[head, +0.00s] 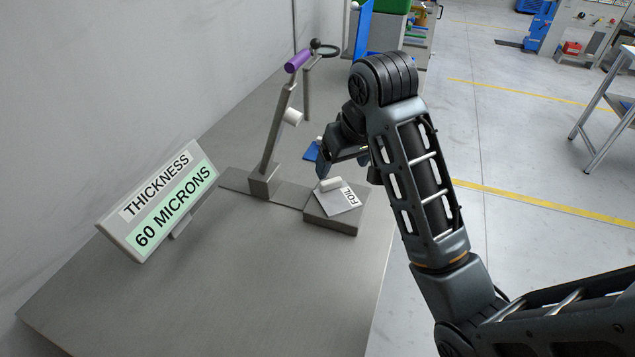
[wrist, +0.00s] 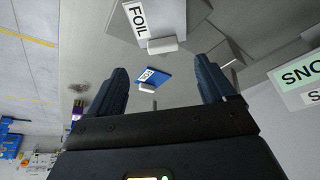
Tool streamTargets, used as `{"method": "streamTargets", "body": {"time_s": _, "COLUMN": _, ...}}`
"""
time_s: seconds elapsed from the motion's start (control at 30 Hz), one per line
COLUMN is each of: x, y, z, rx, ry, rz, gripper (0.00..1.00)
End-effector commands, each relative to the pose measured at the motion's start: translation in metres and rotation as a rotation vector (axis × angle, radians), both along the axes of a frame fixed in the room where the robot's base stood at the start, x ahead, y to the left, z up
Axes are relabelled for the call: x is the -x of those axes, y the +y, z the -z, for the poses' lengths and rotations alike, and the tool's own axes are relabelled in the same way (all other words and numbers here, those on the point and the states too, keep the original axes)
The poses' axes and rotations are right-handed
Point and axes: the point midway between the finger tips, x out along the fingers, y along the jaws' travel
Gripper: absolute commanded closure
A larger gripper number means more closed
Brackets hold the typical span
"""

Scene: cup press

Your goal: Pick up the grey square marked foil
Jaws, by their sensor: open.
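The grey square foil (head: 333,202) lies on a low grey block (head: 331,222) near the table's right edge. It has a white "FOIL" label and a white bar-shaped grip, and also shows at the top of the wrist view (wrist: 188,14). My gripper (head: 345,164) is open and empty, above and just behind the foil in the head view. In the wrist view its two fingers (wrist: 162,66) are spread, with the foil's white grip beyond the fingertips and not between them. My arm hides part of the space at the foil's right.
A smaller blue labelled square (head: 311,152) with a white grip lies behind the block. A tilted stand with a purple handle (head: 297,62) rises at the back left. A sign reading "THICKNESS 60 MICRONS" (head: 160,205) stands left. The front of the table (head: 240,290) is clear.

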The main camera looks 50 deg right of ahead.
Motion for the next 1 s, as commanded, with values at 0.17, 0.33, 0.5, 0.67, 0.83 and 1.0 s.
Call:
{"method": "streamTargets", "body": {"time_s": 0.17, "x": -0.002, "y": -0.002, "z": 0.007, "rx": 0.0, "ry": 0.002, "rz": 0.002, "gripper": 0.17}}
{"method": "streamTargets", "body": {"time_s": 0.33, "x": -0.006, "y": -0.004, "z": 0.021, "rx": 0.001, "ry": 0.003, "rz": 0.003, "gripper": 0.17}}
{"method": "streamTargets", "body": {"time_s": 0.5, "x": -0.01, "y": -0.005, "z": 0.026, "rx": 0.001, "ry": 0.002, "rz": 0.002, "gripper": 0.17}}
{"method": "streamTargets", "body": {"time_s": 0.67, "x": -0.013, "y": -0.006, "z": 0.033, "rx": 0.002, "ry": 0.002, "rz": 0.0, "gripper": 0.17}}
{"method": "streamTargets", "body": {"time_s": 0.83, "x": -0.021, "y": -0.009, "z": 0.05, "rx": 0.001, "ry": 0.002, "rz": 0.002, "gripper": 0.17}}
{"method": "streamTargets", "body": {"time_s": 1.0, "x": -0.029, "y": -0.012, "z": 0.066, "rx": -0.001, "ry": 0.004, "rz": 0.003, "gripper": 0.17}}
